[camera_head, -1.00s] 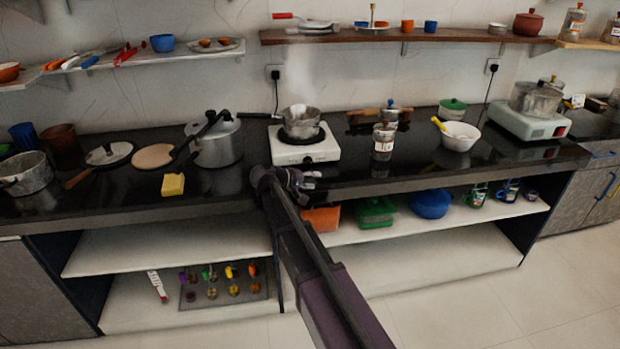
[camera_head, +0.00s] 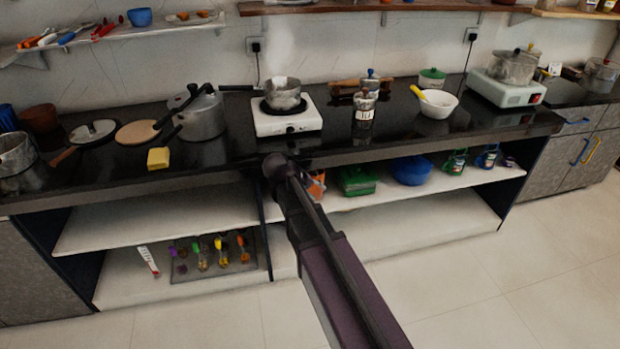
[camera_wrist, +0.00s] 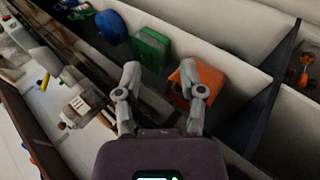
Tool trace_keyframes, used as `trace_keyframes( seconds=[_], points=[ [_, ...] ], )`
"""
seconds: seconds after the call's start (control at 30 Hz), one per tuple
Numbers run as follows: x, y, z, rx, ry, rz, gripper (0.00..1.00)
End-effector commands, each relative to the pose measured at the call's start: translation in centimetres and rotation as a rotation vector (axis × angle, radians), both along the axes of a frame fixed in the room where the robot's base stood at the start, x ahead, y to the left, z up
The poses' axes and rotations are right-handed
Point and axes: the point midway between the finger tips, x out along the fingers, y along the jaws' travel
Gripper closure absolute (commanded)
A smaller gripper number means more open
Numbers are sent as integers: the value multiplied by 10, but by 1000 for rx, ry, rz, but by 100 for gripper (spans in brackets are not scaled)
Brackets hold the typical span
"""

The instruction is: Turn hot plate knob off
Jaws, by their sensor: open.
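A white hot plate (camera_head: 265,122) stands on the black counter with a metal pan (camera_head: 283,93) on its burner. A small dark knob (camera_head: 290,130) shows on its front face. A second, pale hot plate (camera_head: 488,88) with a red control (camera_head: 533,98) stands at the far right under a metal pot (camera_head: 513,67). My gripper (camera_wrist: 160,75) is open and empty in the wrist view, its two fingers apart. In the head view its fingers are mostly hidden behind my arm, near the counter's front edge below the white hot plate. I cannot make out the knob in the wrist view.
The counter's front edge (camera_head: 350,157) runs close to my gripper. Under the counter are an orange box (camera_wrist: 203,85), a green box (camera_wrist: 150,48) and a blue bowl (camera_wrist: 111,26). A pressure cooker (camera_head: 202,115) and a labelled jar (camera_head: 364,106) flank the white hot plate.

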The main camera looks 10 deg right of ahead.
Motion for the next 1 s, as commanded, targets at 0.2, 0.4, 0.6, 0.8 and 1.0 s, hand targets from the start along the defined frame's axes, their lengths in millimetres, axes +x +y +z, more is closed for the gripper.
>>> trace_keyframes(
  seconds=[0.2,0.4,0.6,0.8,1.0],
  points=[
    [-61,-2,-23,203,58,-49,49],
    [-123,9,-40,452,118,-91,49],
    [-161,24,-45,627,153,-111,49],
    [-173,30,-46,695,166,-117,49],
    [-173,31,-46,699,166,-117,49]
  ],
)
